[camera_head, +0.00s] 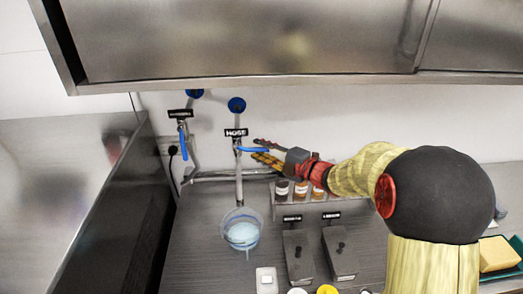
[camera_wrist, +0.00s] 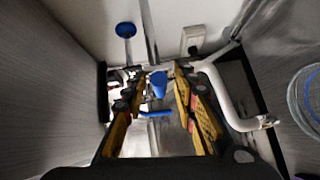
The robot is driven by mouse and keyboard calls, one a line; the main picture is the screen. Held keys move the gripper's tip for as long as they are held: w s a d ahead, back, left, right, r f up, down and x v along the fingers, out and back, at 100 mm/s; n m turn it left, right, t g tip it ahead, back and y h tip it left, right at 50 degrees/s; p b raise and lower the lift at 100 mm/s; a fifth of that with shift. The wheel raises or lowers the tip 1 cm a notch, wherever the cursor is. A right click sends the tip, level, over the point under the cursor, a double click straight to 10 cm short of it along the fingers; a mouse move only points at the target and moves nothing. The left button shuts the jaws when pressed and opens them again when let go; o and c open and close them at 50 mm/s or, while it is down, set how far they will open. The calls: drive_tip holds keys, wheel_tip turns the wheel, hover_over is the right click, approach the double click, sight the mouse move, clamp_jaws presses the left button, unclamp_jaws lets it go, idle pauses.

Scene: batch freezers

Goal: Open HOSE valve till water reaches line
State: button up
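The HOSE valve's blue lever (camera_head: 256,150) points right, roughly level, just below its black HOSE label (camera_head: 236,132). A pipe runs down from it to a clear container (camera_head: 259,217) with pale blue water in it. I cannot make out a fill line. My gripper (camera_head: 260,149) comes from the right, its fingers beside the lever's end. In the wrist view my gripper (camera_wrist: 160,85) is open, and a blue lever (camera_wrist: 156,113) shows between the fingers. I cannot tell whether a finger touches it. The container's edge (camera_wrist: 292,98) shows at the right.
Another blue-handled valve (camera_head: 183,140) is on the left. Two blue round knobs (camera_head: 237,104) (camera_head: 195,93) sit on the wall above. A rack with small jars (camera_head: 300,190) and two lidded boxes (camera_head: 298,257) (camera_head: 340,253) stand on the counter. A steel cabinet (camera_head: 240,40) overhangs.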

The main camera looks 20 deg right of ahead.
drive_tip(key=c, duration=0.6)
clamp_jaws()
